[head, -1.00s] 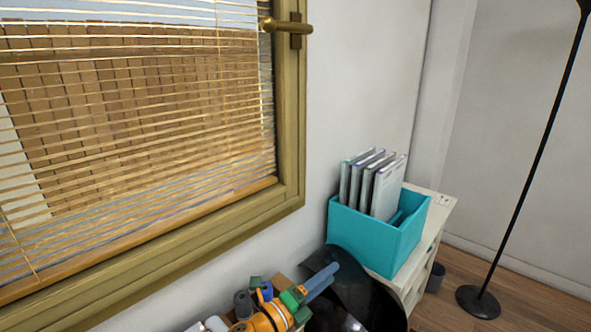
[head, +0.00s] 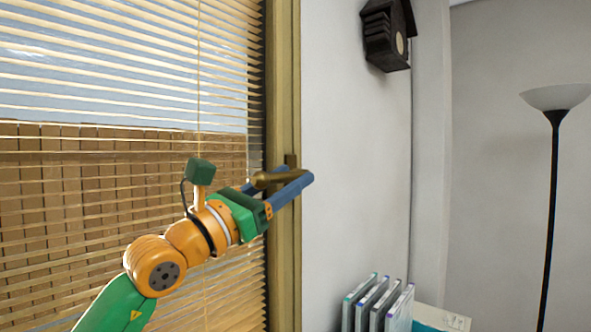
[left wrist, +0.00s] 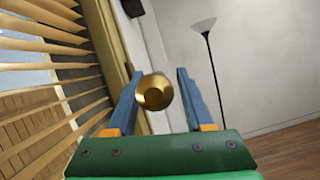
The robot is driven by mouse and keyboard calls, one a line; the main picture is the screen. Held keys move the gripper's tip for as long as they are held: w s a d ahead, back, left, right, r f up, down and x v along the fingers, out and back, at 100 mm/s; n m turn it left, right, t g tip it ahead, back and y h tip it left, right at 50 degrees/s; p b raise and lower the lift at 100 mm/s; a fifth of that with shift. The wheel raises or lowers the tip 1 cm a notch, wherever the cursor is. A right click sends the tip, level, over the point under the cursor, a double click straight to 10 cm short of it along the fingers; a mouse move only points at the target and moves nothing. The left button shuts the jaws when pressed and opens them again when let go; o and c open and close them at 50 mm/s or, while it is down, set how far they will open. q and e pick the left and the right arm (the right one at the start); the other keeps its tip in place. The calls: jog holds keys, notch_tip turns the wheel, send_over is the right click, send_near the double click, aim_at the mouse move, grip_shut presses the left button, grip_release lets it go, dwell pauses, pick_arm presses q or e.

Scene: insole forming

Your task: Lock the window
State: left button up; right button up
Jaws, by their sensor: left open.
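The brass window handle (head: 268,180) is mounted on the yellow-brown window frame (head: 285,90). Its lever lies roughly horizontal, with the free end towards the glass. My left gripper (head: 296,176) is at the handle, with its two blue fingers apart on either side of the lever. In the left wrist view, the rounded handle end (left wrist: 154,92) sits between the open fingers, nearer the left one. A gap shows on the right side; whether the left finger touches it I cannot tell. My right gripper is not in view.
Slatted blinds (head: 120,180) cover the window beside my left arm. A dark cuckoo-clock-like box (head: 388,35) hangs on the wall. Folders (head: 375,305) stand low at the right, and a floor lamp (head: 552,200) stands farther right. The wall between is clear.

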pick_arm(q)
jog(key=shift+w, duration=0.3)
jog(key=shift+s+a+r, duration=0.2)
jog(key=shift+s+a, duration=0.2)
jog(key=shift+s, duration=0.2)
jog(key=shift+c, duration=0.3)
jog(key=shift+s+a+r, duration=0.1)
jog(key=shift+s, duration=0.25)
jog(key=c, duration=0.7)
jog(key=shift+w, duration=0.15)
grip_shut()
jog(key=shift+r, duration=0.2)
